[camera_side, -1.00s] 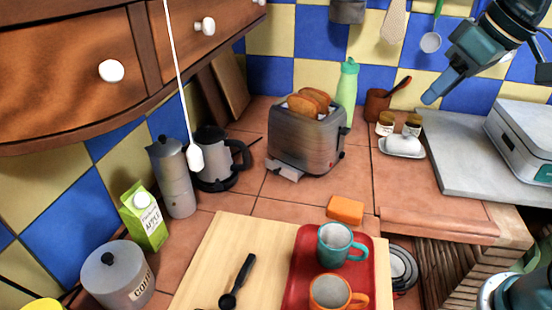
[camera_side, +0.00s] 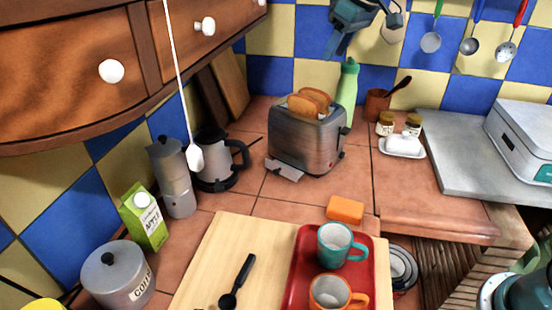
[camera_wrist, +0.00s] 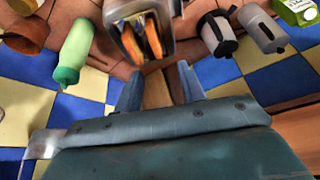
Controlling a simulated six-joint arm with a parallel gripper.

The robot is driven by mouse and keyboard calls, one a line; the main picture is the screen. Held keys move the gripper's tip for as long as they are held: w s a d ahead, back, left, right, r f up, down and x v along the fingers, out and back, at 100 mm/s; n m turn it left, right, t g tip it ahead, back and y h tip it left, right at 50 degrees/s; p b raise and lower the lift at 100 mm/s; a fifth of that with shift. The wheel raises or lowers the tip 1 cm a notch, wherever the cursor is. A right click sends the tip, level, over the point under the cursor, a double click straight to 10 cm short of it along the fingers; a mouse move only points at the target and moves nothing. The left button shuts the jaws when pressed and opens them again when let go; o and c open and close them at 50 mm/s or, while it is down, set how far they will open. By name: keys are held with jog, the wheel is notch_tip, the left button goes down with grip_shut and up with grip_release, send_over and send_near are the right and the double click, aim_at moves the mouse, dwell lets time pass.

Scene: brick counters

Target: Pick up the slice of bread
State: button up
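Two slices of bread stick up out of the slots of a grey metal toaster (camera_side: 306,143). The front slice (camera_side: 302,106) and the back slice (camera_side: 316,97) stand side by side in the side view. In the wrist view the toaster (camera_wrist: 120,13) is at the top, with the two orange-brown slices (camera_wrist: 154,40) in its slots. My gripper (camera_side: 337,46) is in the air above the toaster, near the tiled wall. In the wrist view its blue fingers (camera_wrist: 160,90) are apart with nothing between them, below the toaster in the picture.
A green bottle (camera_side: 347,92) stands right behind the toaster, with a brown pot (camera_side: 376,106) beyond it. A kettle (camera_side: 214,165) and a moka pot (camera_side: 173,178) stand to the left. Utensils hang on the wall; a red tray (camera_side: 306,253) holds two mugs in front.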

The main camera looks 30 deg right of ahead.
aim_at(303, 96)
jog(key=shift+n, duration=0.3)
jog(key=w+f, duration=0.1)
jog(key=w, duration=0.2)
jog(key=w+f, duration=0.1)
jog(key=shift+w+d+f, duration=0.3)
jog(key=shift+f, duration=0.05)
jog(key=shift+x, duration=4.3)
jog(key=shift+a+f, duration=0.1)
jog(key=shift+f, duration=0.05)
jog(key=shift+s+x, duration=0.1)
jog(key=shift+x, duration=1.15)
jog(key=shift+s+x, duration=0.15)
jog(key=shift+x, duration=1.1)
jog(key=shift+a, duration=0.15)
jog(key=shift+c, duration=0.2)
grip_shut()
